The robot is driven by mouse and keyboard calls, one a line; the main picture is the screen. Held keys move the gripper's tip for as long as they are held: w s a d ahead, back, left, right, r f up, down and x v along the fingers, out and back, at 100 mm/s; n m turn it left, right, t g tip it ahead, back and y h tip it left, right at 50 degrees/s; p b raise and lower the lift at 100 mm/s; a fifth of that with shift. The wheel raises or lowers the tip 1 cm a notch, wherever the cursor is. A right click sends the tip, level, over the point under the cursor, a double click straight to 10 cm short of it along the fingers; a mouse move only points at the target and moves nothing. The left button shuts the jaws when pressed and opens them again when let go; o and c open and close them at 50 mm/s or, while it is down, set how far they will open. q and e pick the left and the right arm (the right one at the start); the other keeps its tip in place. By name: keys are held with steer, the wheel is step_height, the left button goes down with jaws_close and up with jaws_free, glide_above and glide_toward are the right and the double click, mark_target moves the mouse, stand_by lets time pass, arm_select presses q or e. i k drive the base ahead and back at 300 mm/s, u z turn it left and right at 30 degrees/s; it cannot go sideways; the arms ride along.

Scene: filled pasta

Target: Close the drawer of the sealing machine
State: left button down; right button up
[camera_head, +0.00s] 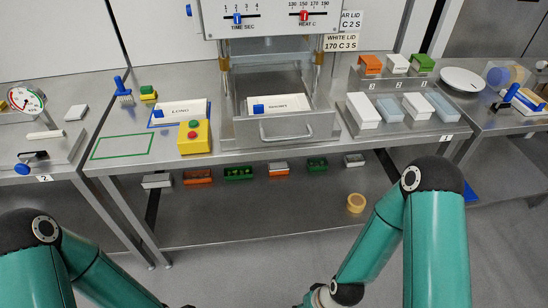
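The sealing machine (258,47) stands at the back middle of the steel table. Its steel drawer (241,131) juts out at the front, below the machine's head, and looks open. A bar handle (286,137) is on the drawer's front face. A white plate marked SHORT (283,103) with a blue knob lies in the drawer. My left arm is at the lower left and my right arm at the lower right.
A yellow button box (195,138) and a plate marked LONG (186,112) lie left of the drawer. White boxes (363,111) stand on a raised steel tray to the right. Several small trays (239,173) sit on the shelf below. The floor in front is clear.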

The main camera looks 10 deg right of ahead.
mark_target(258, 129)
steer(key=k, duration=0.8)
steer(key=z, duration=1.05)
steer(key=i, duration=1)
steer(key=z, duration=0.1)
